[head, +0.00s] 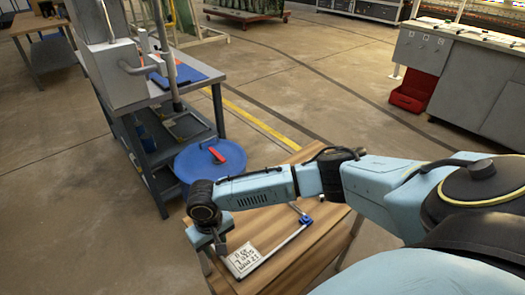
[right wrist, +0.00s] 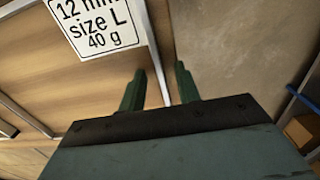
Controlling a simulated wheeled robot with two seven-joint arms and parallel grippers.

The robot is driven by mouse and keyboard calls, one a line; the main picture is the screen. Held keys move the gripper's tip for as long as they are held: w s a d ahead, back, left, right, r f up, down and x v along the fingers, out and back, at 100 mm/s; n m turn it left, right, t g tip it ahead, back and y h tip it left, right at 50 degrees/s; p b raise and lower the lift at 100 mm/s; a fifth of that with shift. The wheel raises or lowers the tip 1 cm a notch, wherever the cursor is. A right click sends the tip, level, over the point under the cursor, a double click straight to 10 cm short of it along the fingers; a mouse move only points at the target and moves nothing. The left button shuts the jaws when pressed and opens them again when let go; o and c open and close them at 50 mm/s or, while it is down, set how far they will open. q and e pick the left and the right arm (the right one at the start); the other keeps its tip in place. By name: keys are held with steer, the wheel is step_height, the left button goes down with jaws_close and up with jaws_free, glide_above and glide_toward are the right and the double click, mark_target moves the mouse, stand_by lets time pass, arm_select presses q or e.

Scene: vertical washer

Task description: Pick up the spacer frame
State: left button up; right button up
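The spacer frame is a thin silver frame (head: 283,246) with a blue corner, lying on a wooden table in the head view. My right arm crosses above it and hides part of it. A white printed label (head: 242,260) lies at its near left corner; the label (right wrist: 98,22) reads "12 mm size L 40 g" in the right wrist view. My right gripper (right wrist: 159,70) is open, with its two green fingers apart. One silver bar of the frame (right wrist: 152,45) runs between the fingers in that picture; whether they are level with it I cannot tell. My left gripper is not in view.
The wooden table (head: 325,240) has bare surface right of the frame. A blue round lid or drum (head: 200,165) with a red object stands behind it. A grey workbench (head: 165,85) stands at back left. A red bin (head: 412,92) sits by a machine at right.

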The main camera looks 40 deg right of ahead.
jaws_close()
steer(key=shift+r, duration=0.15)
